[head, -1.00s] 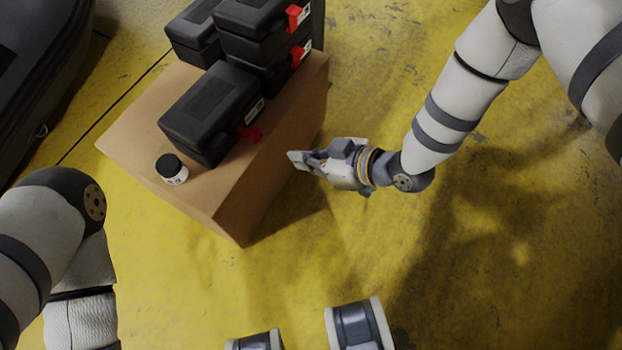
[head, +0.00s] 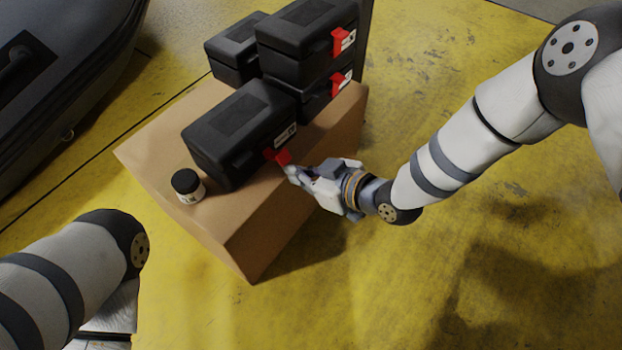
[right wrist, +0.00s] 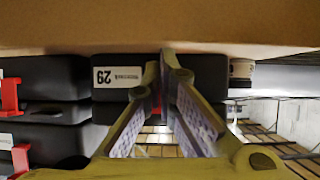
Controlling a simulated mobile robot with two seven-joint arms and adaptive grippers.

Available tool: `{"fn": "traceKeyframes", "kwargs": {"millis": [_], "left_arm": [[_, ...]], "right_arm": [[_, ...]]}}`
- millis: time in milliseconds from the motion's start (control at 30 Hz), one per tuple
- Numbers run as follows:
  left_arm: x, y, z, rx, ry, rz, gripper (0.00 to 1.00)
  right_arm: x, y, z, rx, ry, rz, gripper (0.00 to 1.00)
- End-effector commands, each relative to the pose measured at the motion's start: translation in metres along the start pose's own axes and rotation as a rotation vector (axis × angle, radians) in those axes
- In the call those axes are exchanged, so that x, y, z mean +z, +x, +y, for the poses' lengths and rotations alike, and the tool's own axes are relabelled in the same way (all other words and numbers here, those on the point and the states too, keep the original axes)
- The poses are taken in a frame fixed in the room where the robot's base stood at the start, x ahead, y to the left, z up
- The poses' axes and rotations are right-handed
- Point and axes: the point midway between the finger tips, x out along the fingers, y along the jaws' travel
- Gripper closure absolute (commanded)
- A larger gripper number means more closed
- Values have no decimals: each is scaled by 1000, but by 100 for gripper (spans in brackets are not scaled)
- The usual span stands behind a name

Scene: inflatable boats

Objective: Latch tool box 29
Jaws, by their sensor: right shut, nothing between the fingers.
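Tool box 29 (head: 232,132) is a black case standing alone near the front edge of a brown cardboard box. Its red latch (head: 277,156) sticks out from the front face, beside a white label. My right gripper (head: 292,172) is shut and empty, its tips close to the red latch; I cannot tell whether they touch it. In the right wrist view, which is upside down, the label reading 29 (right wrist: 120,76) is left of the fingertips (right wrist: 167,62), and the fingers hide most of the latch. My left arm shows at lower left; its gripper is out of view.
Several other black tool boxes (head: 305,28) with red latches are stacked behind. A small black-capped jar (head: 188,186) stands to the left on the cardboard box (head: 235,235). A dark inflatable boat (head: 60,70) lies at upper left. The yellow floor at right is clear.

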Motion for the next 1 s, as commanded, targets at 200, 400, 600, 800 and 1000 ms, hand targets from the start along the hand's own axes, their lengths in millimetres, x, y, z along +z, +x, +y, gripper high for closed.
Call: {"fn": "traceKeyframes", "kwargs": {"millis": [200,400,600,800,1000], "left_arm": [[0,0,0,0,0,-1,100],[0,0,0,0,-1,-1,100],[1,-1,0,0,-1,2,100],[4,-5,0,0,-1,8,100],[7,-9,0,0,-1,15,100]], "right_arm": [[-1,2,0,0,0,0,100],[-1,1,0,0,0,0,100],[-4,0,0,1,0,0,100],[-11,-4,0,1,-1,0,100],[-19,-7,0,1,-1,0,100]]}}
